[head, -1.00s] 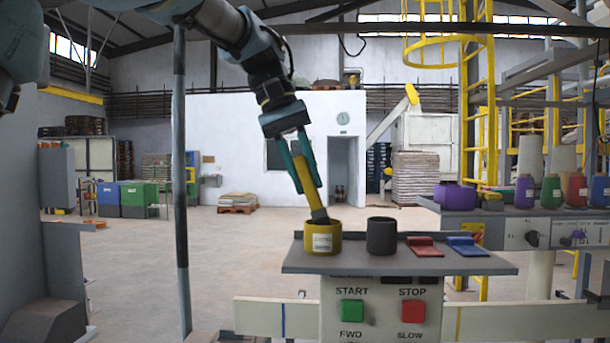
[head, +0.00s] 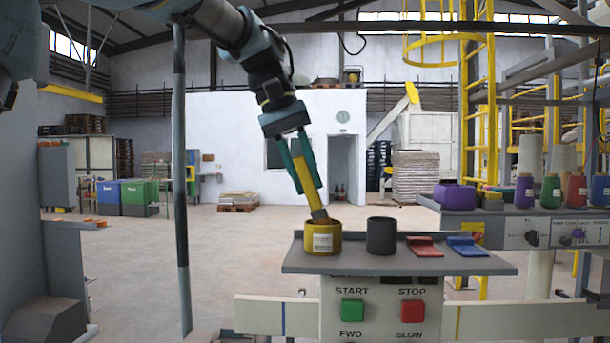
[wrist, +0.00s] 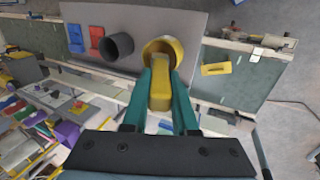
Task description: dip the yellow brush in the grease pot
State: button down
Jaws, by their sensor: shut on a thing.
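The yellow brush (head: 303,175) is held tilted, its lower end inside the mouth of the yellow pot (head: 322,241), which has a white label. My gripper (head: 309,188) is shut on the brush handle above the pot. In the wrist view, the brush handle (wrist: 159,94) lies between the teal fingers and points into the yellow pot (wrist: 168,48). A dark grey pot (head: 381,237) stands empty-looking just right of the yellow one.
Both pots stand on a grey shelf (head: 350,262). A red block (head: 425,247) and a blue block (head: 467,246) lie to their right. Below are a green START button (head: 352,310) and a red STOP button (head: 412,311). Thread cones (head: 551,190) stand farther right.

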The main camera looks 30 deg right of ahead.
dwell(0.3)
notch_tip(320, 180, up, 7)
jog(key=p, duration=0.7)
dwell(0.3)
